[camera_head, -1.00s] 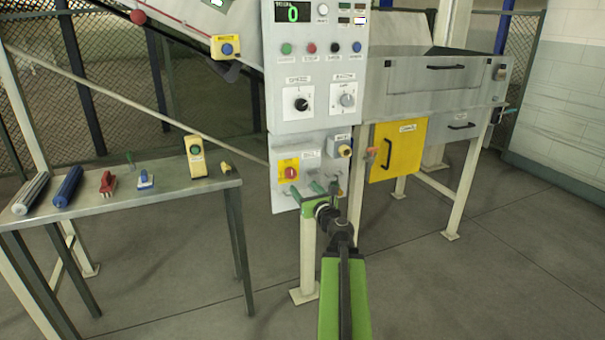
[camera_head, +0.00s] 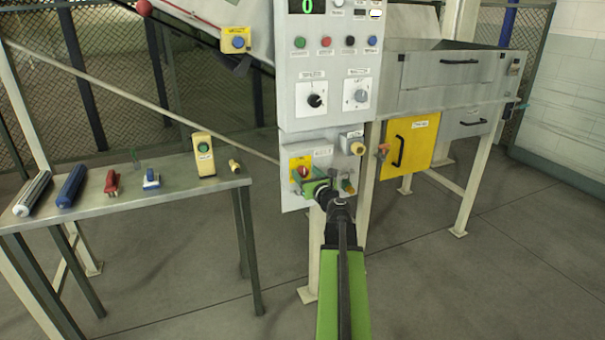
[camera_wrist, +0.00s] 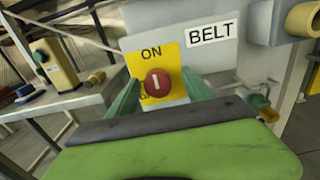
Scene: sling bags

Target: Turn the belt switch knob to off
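The belt switch is a red round knob (camera_wrist: 158,83) on a yellow plate (camera_wrist: 172,60) marked ON at the top, beside a BELT label (camera_wrist: 211,32). A pale mark on the knob stands upright, toward ON. The lettering below the knob is mostly hidden. The red knob also shows in the head view (camera_head: 303,172) on the lower panel. My gripper (camera_wrist: 160,92) is open, with one green finger left of the knob and one right of it. I cannot tell whether either finger touches the knob.
The upper control panel (camera_head: 325,120) carries buttons and two black and grey dials. A yellow-green fitting (camera_wrist: 263,107) sticks out right of the switch. A bench (camera_head: 110,208) with several tools stands at the left. A yellow door (camera_head: 408,150) is at the right.

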